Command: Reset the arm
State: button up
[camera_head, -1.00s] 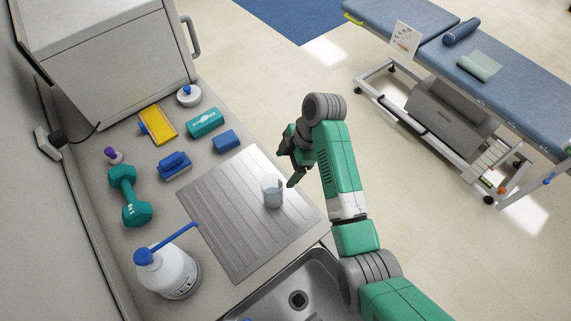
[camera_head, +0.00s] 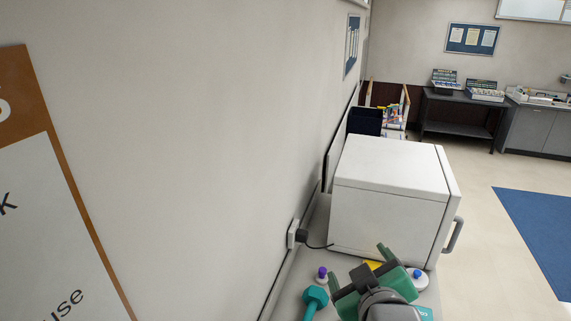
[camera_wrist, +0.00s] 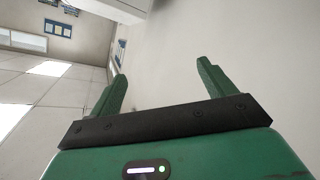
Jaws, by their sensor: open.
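My gripper (camera_head: 366,272) shows at the bottom of the head view, raised in front of the white cabinet over the counter. Its two green fingers are spread apart with nothing between them. The rest of my arm runs out of the bottom of the head view.
A white box-shaped cabinet (camera_head: 390,190) with a side handle stands on the counter. A teal dumbbell (camera_head: 315,299), a purple-topped item (camera_head: 322,273) and a blue-topped white item (camera_head: 418,278) lie near my gripper. The wall (camera_head: 210,130) is close on the left.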

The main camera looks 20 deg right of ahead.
jog(key=s+a+r+m+t+y+p, duration=0.2)
jog(key=a+r+t, duration=0.5)
jog(key=a+r, duration=1.05)
jog(key=s+a+r+t+y, duration=0.1)
jog(key=s+a+r+t, duration=0.1)
jog(key=s+a+r, duration=0.2)
jog(key=s+a+r+t+y+p, duration=0.1)
jog(key=s+a+r+t, duration=0.1)
jog(key=s+r, duration=0.4)
notch_tip(320, 180, up, 3)
jog(key=shift+s+a+r+m+t+p, duration=0.15)
jog(key=shift+a+m+t+p, duration=0.2)
jog(key=shift+a, duration=0.55)
